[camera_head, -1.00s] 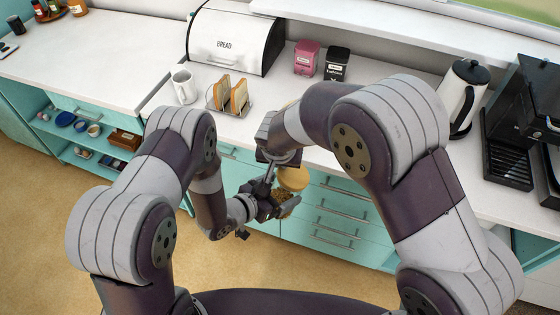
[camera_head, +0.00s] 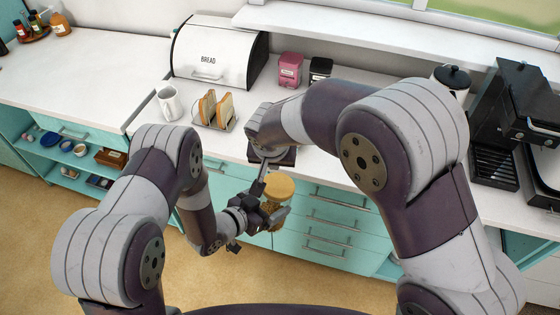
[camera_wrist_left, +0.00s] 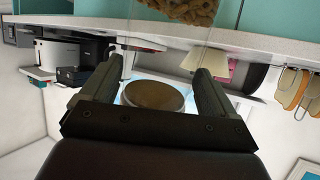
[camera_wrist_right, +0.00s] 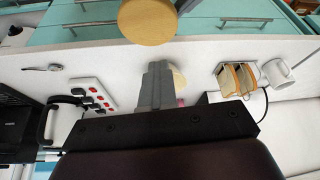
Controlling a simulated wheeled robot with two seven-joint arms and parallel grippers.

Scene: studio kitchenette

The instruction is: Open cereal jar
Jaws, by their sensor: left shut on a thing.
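The cereal jar (camera_head: 270,219) is clear glass with brown cereal inside and a round wooden lid (camera_head: 279,187) on top. My left gripper (camera_head: 266,214) is shut on the jar, holding it in front of the drawers. In the left wrist view, the fingers (camera_wrist_left: 155,88) stand on both sides of the glass, with the cereal (camera_wrist_left: 180,10) at the top edge and a brown disc (camera_wrist_left: 155,96) between them. My right gripper (camera_head: 259,186) is close beside the lid. In the right wrist view its fingers (camera_wrist_right: 158,72) are together and the lid (camera_wrist_right: 147,22) lies past their tips.
On the white counter (camera_head: 95,65) stand a bread box (camera_head: 212,52), a white mug (camera_head: 170,103), a toast rack with slices (camera_head: 214,110), pink (camera_head: 290,69) and black (camera_head: 320,71) canisters, a kettle (camera_head: 450,82) and a coffee machine (camera_head: 525,125). Teal drawers (camera_head: 335,223) are behind the jar.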

